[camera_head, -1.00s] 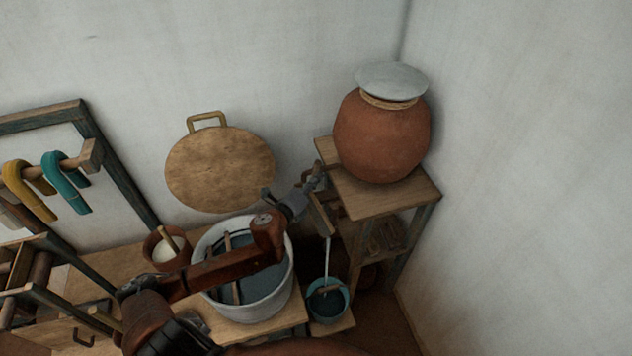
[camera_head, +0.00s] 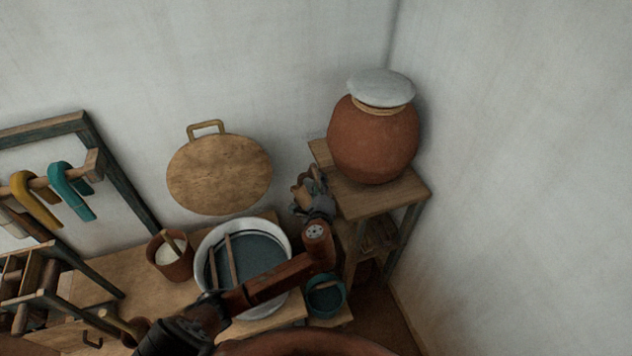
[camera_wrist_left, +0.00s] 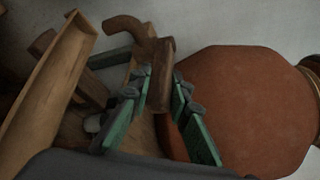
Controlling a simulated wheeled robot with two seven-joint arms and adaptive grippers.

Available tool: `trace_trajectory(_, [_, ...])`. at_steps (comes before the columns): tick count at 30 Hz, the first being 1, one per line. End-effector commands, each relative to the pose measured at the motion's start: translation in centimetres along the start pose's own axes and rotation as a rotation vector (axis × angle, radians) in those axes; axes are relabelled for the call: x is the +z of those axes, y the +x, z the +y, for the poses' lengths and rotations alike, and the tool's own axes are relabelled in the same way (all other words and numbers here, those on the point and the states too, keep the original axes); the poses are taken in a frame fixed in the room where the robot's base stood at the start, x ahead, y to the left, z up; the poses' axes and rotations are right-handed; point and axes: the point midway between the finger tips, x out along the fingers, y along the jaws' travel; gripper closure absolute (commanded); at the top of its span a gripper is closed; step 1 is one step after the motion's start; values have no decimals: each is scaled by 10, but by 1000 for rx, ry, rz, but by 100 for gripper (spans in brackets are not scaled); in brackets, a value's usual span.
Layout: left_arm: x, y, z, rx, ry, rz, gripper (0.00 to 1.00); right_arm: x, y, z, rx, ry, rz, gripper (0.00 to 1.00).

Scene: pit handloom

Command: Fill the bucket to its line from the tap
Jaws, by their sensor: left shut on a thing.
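The teal bucket (camera_head: 343,296) stands on a low ledge below the stand, with dark water inside; its fill line cannot be made out. A brown wooden tap piece (camera_head: 299,195) shows at the left side of the stand, left of the clay pot (camera_head: 374,143). My left gripper (camera_head: 306,190) is at this tap piece; in the left wrist view its green-padded fingers (camera_wrist_left: 161,82) are shut on the brown tap piece (camera_wrist_left: 159,58). The clay pot (camera_wrist_left: 245,105) fills the right of that view. My forearm partly covers the space above the bucket. My right gripper is not seen.
A white tub (camera_head: 283,235) of dark liquid with wooden sticks stands on the bench, beside a brown cup (camera_head: 171,262). A round board (camera_head: 219,174) is against the wall. Teal and yellow hooks hang on a rack at left. A wooden trough (camera_wrist_left: 48,92) shows in the wrist view.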

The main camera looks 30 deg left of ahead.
Motion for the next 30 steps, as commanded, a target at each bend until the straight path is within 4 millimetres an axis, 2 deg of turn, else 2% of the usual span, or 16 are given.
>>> trace_trajectory(13, [0,1,-1,24,-8,-43,100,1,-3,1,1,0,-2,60])
trace_trajectory(14, [0,1,-1,24,-8,-43,82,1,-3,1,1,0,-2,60])
trace_trajectory(21, [0,1,-2,22,-9,-41,66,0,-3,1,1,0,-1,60])
trace_trajectory(30, [-1,-1,-2,22,-9,-39,65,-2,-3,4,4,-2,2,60])
